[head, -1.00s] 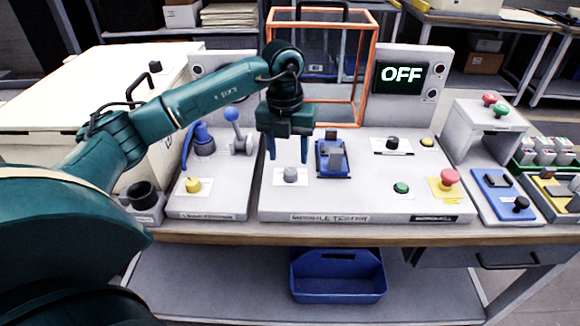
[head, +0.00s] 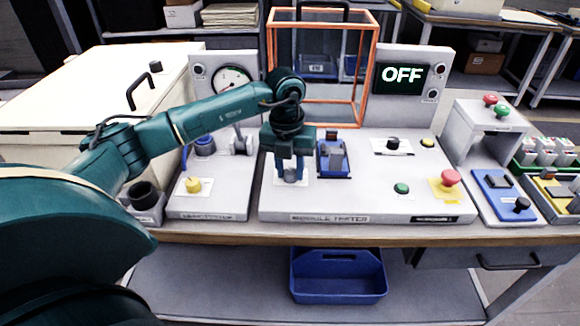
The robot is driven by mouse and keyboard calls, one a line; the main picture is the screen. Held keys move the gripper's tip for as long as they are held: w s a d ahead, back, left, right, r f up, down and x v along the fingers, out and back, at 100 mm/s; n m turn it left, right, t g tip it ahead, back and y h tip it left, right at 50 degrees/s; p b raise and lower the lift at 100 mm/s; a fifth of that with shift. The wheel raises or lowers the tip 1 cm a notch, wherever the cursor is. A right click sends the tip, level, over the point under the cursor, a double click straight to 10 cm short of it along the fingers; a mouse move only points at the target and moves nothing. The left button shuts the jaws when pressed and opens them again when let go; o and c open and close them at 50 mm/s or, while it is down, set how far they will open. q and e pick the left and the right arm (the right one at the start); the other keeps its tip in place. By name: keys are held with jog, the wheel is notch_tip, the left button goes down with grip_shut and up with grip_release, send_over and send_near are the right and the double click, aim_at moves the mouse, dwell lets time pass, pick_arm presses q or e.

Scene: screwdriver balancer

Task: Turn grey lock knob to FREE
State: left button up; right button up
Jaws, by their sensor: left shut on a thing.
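The grey lock knob (head: 290,175) stands on a pale label plate at the front left of the module tester panel (head: 340,204). My left gripper (head: 290,180) is lowered over it, one finger on each side, and is shut on the knob. The fingers and palm hide part of the knob and its label, so its pointing direction cannot be read. My right gripper is not in the head view.
A blue rocker fixture (head: 333,160) sits just right of the gripper. A black knob (head: 393,144), green button (head: 401,188) and red mushroom button (head: 450,177) are farther right. A yellow knob (head: 193,184) is left. An orange-framed guard (head: 361,100) stands behind; the display (head: 402,76) reads OFF.

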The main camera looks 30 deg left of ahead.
pick_arm(q)
jog(key=c, duration=0.4)
